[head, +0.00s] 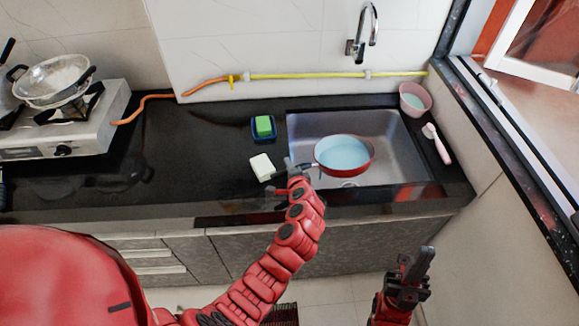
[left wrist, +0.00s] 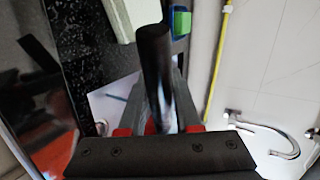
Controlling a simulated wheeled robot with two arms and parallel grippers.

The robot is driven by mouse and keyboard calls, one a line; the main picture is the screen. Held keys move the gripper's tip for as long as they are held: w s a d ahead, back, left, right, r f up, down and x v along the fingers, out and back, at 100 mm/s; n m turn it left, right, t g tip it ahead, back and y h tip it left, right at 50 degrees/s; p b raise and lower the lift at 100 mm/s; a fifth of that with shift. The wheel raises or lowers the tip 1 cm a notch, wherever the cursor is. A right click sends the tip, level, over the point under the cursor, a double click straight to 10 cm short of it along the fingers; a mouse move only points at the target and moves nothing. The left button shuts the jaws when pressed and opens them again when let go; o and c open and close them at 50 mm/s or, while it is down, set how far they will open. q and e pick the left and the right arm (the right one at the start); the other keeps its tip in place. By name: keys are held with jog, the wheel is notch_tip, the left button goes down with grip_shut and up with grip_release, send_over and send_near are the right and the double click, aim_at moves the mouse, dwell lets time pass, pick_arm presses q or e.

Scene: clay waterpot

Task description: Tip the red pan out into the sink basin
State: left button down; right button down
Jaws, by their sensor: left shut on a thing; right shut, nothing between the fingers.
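The red pan (head: 344,154) holds pale blue liquid or contents and looks about level in the head view. It is over the sink basin (head: 400,150), a steel basin set in the black counter. My left gripper (head: 298,168) is shut on the pan's dark handle, at the basin's left edge. The handle (left wrist: 155,65) also shows in the left wrist view, between the fingers; the pan's bowl is not clear there. My right gripper (head: 416,264) is shut and empty, low in front of the counter at the right.
A white block (head: 262,167) and a green sponge in a blue dish (head: 263,127) lie left of the basin. A pink bowl (head: 415,98) and a pink-handled brush (head: 437,143) are at its right. The faucet (head: 362,35) is above the back edge. A stove (head: 60,120) stands far left.

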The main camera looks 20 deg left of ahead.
pick_arm(q)
jog(key=shift+r, duration=0.1)
dwell(0.6)
jog(key=shift+w+r+p, duration=0.1)
jog(key=shift+r+p, duration=0.05)
jog(key=shift+p, duration=0.6)
jog(key=shift+g+h+p, duration=0.4)
jog(key=shift+g+p, duration=0.2)
jog(key=shift+p, duration=0.85)
jog(key=shift+a, duration=0.1)
jog(key=shift+w+r+p, duration=0.1)
jog(key=shift+p, duration=0.4)
jog(key=shift+w+a+g+h+p, duration=0.15)
jog(key=shift+g+h+p, duration=0.25)
jog(key=shift+p, duration=1.15)
